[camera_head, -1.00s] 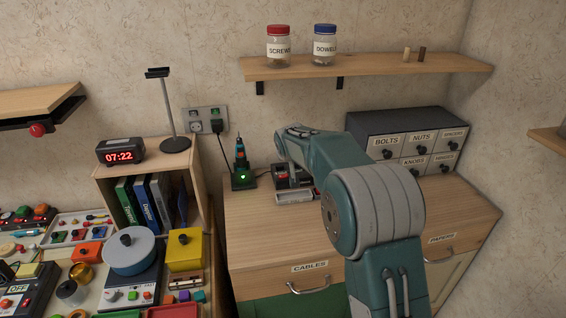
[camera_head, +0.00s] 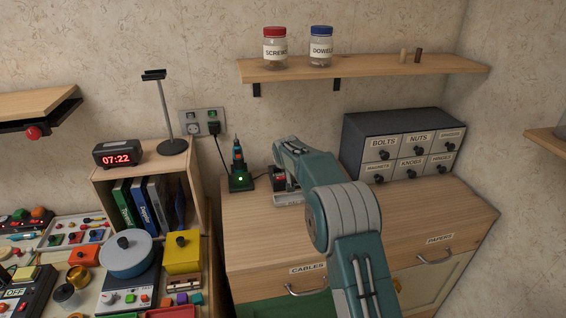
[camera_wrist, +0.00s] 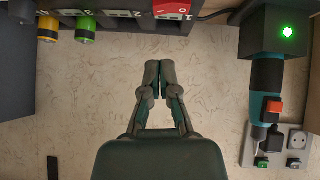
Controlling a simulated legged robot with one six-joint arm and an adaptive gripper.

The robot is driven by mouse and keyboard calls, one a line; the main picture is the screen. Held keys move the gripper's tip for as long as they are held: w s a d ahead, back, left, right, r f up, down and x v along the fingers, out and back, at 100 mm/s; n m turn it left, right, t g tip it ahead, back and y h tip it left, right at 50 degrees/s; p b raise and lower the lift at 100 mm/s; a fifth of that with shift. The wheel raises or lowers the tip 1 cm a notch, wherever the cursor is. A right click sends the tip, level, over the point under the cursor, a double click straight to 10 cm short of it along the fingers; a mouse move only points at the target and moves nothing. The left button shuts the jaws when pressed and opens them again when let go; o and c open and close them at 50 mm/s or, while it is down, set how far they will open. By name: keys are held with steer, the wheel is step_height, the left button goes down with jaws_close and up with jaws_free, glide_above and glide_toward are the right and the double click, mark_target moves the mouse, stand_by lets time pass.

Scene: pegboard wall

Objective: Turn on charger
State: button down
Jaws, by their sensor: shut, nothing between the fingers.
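The charger (camera_head: 279,183) is a dark box with a red part, on the cabinet top, partly hidden behind my arm in the head view. In the wrist view its edge shows along the top, with a red rocker switch (camera_wrist: 172,9) marked O and I. A yellow battery (camera_wrist: 47,28) and a green battery (camera_wrist: 86,27) sit in it there. My gripper (camera_wrist: 159,66) is shut and empty, its fingertips together below the switch in the wrist view and apart from it in the picture. The head view does not show the fingers clearly.
A screwdriver stands in a dock (camera_head: 240,180) with a green light, left of the charger. A wall socket (camera_head: 203,122) with a plugged-in cable is behind it. A labelled drawer unit (camera_head: 397,143) stands to the right, under a shelf (camera_head: 365,68). The cabinet top's front right is clear.

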mark_target(279, 176)
steer(key=shift+w+d+f, duration=0.1)
steer(key=shift+d+f, duration=0.05)
steer(key=shift+f, duration=0.9)
steer(key=shift+w+d+f, duration=0.1)
steer(key=shift+f, duration=0.95)
steer(key=shift+f, duration=0.35)
steer(key=shift+a, duration=0.1)
steer(key=shift+s+a+r, duration=0.15)
steer(key=shift+a+r, duration=0.05)
steer(key=shift+a, duration=0.45)
